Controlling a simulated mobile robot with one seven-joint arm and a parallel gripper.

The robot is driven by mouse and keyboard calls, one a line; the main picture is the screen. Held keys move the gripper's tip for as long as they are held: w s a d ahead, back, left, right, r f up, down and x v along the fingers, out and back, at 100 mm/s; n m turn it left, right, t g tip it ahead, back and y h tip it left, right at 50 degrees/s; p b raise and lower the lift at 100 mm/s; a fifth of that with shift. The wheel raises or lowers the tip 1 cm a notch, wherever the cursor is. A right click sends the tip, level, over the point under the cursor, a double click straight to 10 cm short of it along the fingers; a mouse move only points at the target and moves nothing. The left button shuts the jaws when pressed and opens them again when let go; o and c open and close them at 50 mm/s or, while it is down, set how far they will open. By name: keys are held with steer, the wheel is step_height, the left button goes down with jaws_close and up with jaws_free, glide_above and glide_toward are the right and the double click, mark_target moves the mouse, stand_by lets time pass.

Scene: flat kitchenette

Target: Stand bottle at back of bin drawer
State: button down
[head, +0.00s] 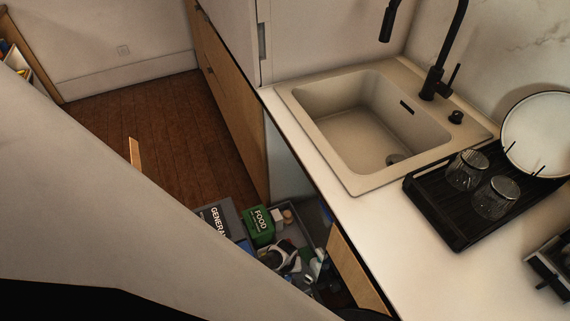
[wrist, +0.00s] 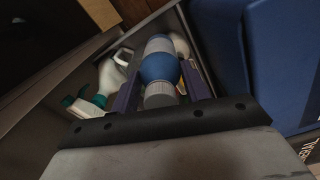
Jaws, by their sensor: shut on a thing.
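My gripper (wrist: 160,84) is shut on a blue bottle (wrist: 159,66) with a grey ribbed cap, one dark finger on each side of it. The cap points toward the wrist camera and the body runs away from it, down into the grey-walled bin drawer (wrist: 72,70). Whether its base touches the drawer floor is hidden. In the head view the open bin drawer (head: 298,222) lies below the counter. My gripper is over its contents there, partly hidden by my arm, and the bottle is hard to make out.
A blue bin (wrist: 270,60) is close on the right. The head view shows a green FOOD caddy (head: 260,224), a GENERAL bin (head: 222,216) and the wooden drawer front (head: 356,272).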

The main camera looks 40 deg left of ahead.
step_height(320, 180, down, 16)
steer(key=b, duration=1.5)
steer(key=shift+b, duration=0.35)
steer(key=shift+r, duration=0.1)
steer(key=c, duration=0.7)
jaws_free()
step_height(320, 180, up, 11)
steer(key=p, duration=0.3)
steer(key=shift+a+f, duration=0.1)
steer(key=shift+f, duration=0.1)
steer(key=shift+r, duration=0.7)
